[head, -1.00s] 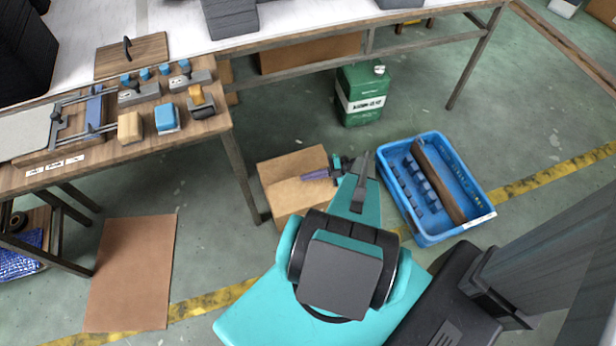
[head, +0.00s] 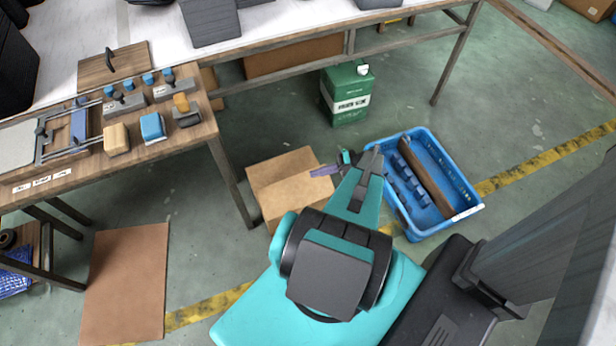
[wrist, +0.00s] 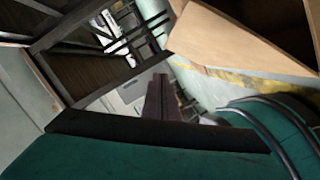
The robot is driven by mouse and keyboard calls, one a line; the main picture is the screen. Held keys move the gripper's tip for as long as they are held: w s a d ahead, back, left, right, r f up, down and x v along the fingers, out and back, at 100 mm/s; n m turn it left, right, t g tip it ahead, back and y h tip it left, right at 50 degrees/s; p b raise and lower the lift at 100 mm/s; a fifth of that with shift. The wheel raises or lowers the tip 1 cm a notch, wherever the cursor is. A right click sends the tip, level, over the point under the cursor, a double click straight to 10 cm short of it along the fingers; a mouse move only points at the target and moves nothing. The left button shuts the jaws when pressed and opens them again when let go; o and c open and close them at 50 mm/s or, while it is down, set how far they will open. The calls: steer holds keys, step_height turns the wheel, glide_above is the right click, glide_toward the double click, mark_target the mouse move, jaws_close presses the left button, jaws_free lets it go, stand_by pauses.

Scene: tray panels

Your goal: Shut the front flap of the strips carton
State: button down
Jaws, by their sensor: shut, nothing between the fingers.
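The cardboard carton (head: 282,178) stands on the floor left of the blue crate. In the head view its top looks flat and covered, and its near side is partly hidden by my arm. In the wrist view a tan cardboard panel (wrist: 235,42) with a dark opening behind it fills the upper right; it looks like part of this carton. My gripper (head: 318,172) is shut and empty, with its purple-grey fingers at the carton's right edge. In the wrist view the fingers (wrist: 160,98) are together, left of the panel. I cannot tell whether they touch the cardboard.
A blue crate (head: 470,211) with a brown divider and dark pieces stands right of my arm. A green canister (head: 347,95) is behind, under the long table. A wooden bench (head: 190,142) with fixtures is at left. A brown sheet (head: 125,280) lies on the floor.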

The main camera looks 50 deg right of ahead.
steer(key=shift+v, duration=0.9)
steer(key=w+a+n+g+h, duration=0.2)
steer(key=a+n+g, duration=0.9)
steer(key=a+n, duration=1.3)
steer(key=s+a+r+n+g+h, duration=0.2)
steer(key=s+a+n+h, duration=0.3)
steer(key=a+n, duration=0.4)
steer(key=s+a+r+n+g+h, duration=0.2)
steer(key=s+a+n+h, duration=0.4)
steer(key=n, duration=1.1)
steer(key=shift+s+a+r, duration=0.25)
steer(key=shift+a+r, duration=0.55)
steer(key=shift+a, duration=0.65)
